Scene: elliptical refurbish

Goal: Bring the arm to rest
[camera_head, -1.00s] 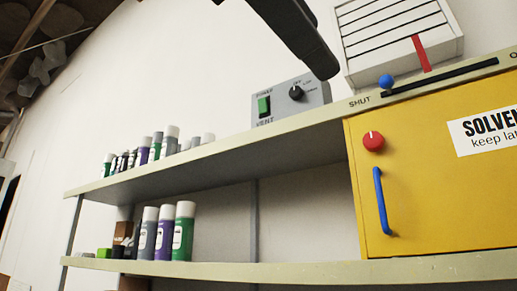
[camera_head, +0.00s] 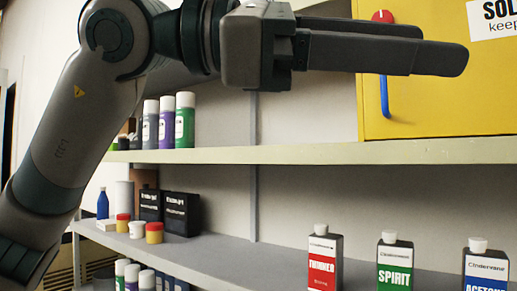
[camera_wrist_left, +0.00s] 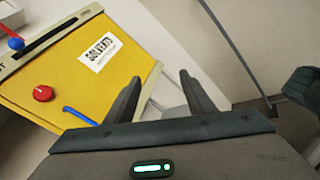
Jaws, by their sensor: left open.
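My left arm (camera_head: 85,120) comes in from the left and is raised in front of the shelves. My left gripper (camera_head: 440,48) points right, in front of the yellow solvent cabinet (camera_head: 430,100). Its jaws are open and empty. In the left wrist view the two fingers (camera_wrist_left: 158,90) stand apart, with the yellow cabinet (camera_wrist_left: 65,75) beyond them to the left.
The cabinet has a red knob (camera_head: 382,16) and a blue handle (camera_head: 384,92), partly behind the fingers. Spray cans (camera_head: 185,120) stand on the middle shelf (camera_head: 300,154). Thinner (camera_head: 323,258), spirit (camera_head: 394,262) and acetone (camera_head: 485,266) bottles stand on the shelf below.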

